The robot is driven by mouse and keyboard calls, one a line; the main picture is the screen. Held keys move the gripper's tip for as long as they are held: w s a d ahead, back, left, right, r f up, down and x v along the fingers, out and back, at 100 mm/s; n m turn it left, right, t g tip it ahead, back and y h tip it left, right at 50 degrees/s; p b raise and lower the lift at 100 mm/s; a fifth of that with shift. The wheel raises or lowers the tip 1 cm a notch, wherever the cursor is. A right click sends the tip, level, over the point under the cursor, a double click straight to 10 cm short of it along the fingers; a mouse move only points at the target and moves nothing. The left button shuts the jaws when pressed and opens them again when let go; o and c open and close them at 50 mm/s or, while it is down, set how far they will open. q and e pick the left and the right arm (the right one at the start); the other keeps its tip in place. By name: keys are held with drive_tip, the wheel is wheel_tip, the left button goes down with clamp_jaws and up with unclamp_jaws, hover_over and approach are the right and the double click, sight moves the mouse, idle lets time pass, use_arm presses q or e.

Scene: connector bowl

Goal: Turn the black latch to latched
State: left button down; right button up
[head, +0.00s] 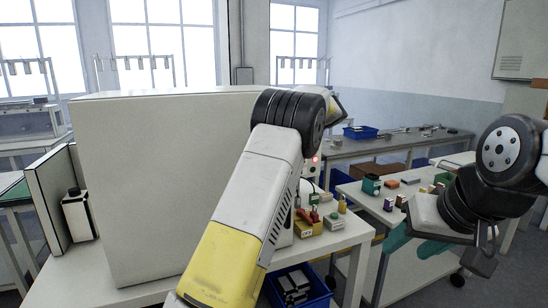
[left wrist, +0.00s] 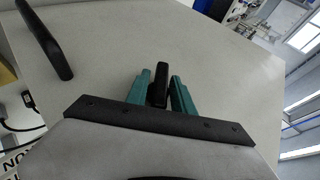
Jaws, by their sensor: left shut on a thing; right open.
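The black latch (left wrist: 159,82) stands out from a pale flat panel in the left wrist view. My left gripper (left wrist: 160,86) has its teal fingers on both sides of the latch and is shut on it. In the head view my left arm reaches past a large pale cabinet (head: 170,190), and the left gripper and the latch are hidden there. My right gripper (head: 418,243) is open, with teal fingers, low at the right and away from the cabinet.
A long black handle (left wrist: 45,38) is on the same panel, left of the latch. Right of the cabinet, small parts crowd the table above a blue bin (head: 298,287). A trolley (head: 400,270) with several small items stands near my right gripper.

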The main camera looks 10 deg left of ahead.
use_arm(q)
drive_tip(key=m+g+y, duration=0.1)
drive_tip(key=y, duration=0.2)
drive_tip(key=shift+d, duration=0.1)
drive_tip(key=shift+m+g+y, duration=0.6)
drive_tip(key=shift+y, duration=1.1)
drive_tip(key=c, duration=1.4)
unclamp_jaws()
drive_tip(key=shift+o, duration=0.2)
drive_tip(key=w+d, duration=0.1)
drive_tip(key=d, duration=0.6)
drive_tip(key=shift+w+d, duration=0.3)
drive_tip(key=shift+f, duration=0.1)
